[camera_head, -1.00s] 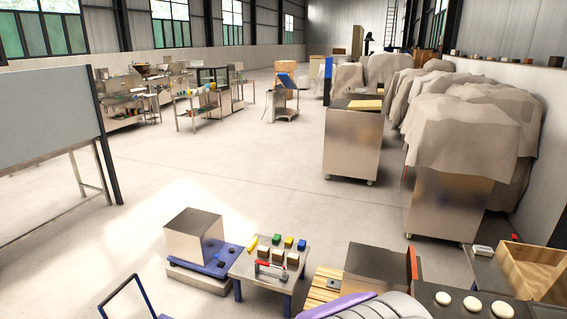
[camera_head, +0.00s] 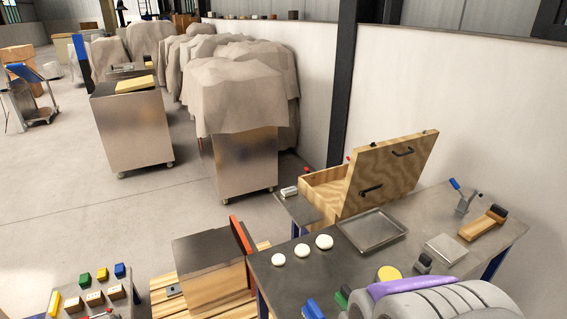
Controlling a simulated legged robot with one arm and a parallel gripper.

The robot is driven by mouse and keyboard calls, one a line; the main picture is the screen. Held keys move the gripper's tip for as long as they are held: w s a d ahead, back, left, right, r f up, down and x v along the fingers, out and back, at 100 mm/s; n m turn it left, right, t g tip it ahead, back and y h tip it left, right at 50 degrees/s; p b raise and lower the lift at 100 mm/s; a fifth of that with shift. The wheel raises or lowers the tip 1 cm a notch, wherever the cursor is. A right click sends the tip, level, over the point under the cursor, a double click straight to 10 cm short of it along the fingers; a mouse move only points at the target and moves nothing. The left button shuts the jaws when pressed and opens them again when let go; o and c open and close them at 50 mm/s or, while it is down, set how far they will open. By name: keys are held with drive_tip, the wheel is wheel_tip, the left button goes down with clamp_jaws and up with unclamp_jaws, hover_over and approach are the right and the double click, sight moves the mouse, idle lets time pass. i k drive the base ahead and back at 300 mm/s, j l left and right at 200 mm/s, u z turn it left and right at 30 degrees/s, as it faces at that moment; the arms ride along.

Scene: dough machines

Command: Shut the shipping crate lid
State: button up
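The wooden shipping crate (camera_head: 322,191) stands at the right of the view, behind the dark worktable. Its lid (camera_head: 392,175) is open and stands tilted up on the crate's right side, with two dark handles on the face toward me. Part of the crate's open inside shows to the left of the lid. My gripper is not in view. A grey, ribbed part with a purple strip at the bottom right looks like my own body.
The worktable (camera_head: 335,270) holds white dough rounds (camera_head: 301,250), a metal tray (camera_head: 371,230), a scraper and a wooden-handled tool (camera_head: 483,223). Covered machines (camera_head: 240,95) line the wall.

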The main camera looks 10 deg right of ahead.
sight(398, 164)
drive_tip(key=i+z, duration=0.15)
drive_tip(key=z, duration=0.7)
drive_tip(key=i+l, duration=0.1)
drive_tip(key=l, duration=0.25)
drive_tip(key=i+l, duration=0.1)
drive_tip(key=l, duration=0.3)
drive_tip(key=i+l, duration=0.1)
drive_tip(key=l, duration=0.25)
drive_tip(key=i+u, duration=0.05)
